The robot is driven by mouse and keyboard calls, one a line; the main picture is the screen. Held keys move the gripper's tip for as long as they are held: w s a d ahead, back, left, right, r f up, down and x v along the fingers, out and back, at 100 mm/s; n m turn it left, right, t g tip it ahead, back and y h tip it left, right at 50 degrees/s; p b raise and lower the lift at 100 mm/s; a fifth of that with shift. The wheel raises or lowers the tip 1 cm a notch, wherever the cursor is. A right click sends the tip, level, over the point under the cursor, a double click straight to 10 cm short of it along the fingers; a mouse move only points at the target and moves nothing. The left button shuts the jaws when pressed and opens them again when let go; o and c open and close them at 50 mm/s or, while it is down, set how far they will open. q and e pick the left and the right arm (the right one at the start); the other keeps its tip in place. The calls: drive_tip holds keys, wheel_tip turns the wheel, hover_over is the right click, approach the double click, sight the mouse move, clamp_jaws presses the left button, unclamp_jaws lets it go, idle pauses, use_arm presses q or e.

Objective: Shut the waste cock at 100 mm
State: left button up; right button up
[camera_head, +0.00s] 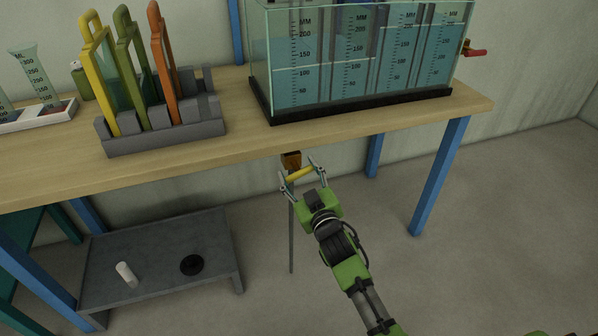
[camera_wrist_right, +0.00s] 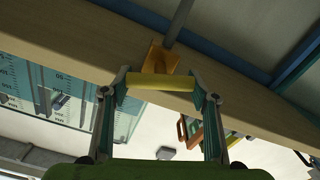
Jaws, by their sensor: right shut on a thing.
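The glass flume tank (camera_head: 262,55) stands on the bench, holding blue water, with MM scales on its front. The waste cock has an orange-brown body (camera_head: 291,160) under the bench's front edge and a yellow handle (camera_head: 300,174). A grey pipe (camera_head: 291,235) hangs below it. My right gripper (camera_head: 301,177) is shut on the yellow handle, which lies crosswise between its fingers in the right wrist view (camera_wrist_right: 160,82). My left gripper is not in view.
A grey rack (camera_head: 165,142) with yellow, green and orange framed gates stands left of the tank. A red-handled tap (camera_head: 475,51) sticks out at the tank's right. A low grey table (camera_head: 160,290) with a white cylinder and black disc stands below left. Floor right of my arm is clear.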

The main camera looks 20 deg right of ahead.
drive_tip(key=o, duration=1.1)
drive_tip(key=s, duration=1.2)
drive_tip(key=shift+d, duration=0.2)
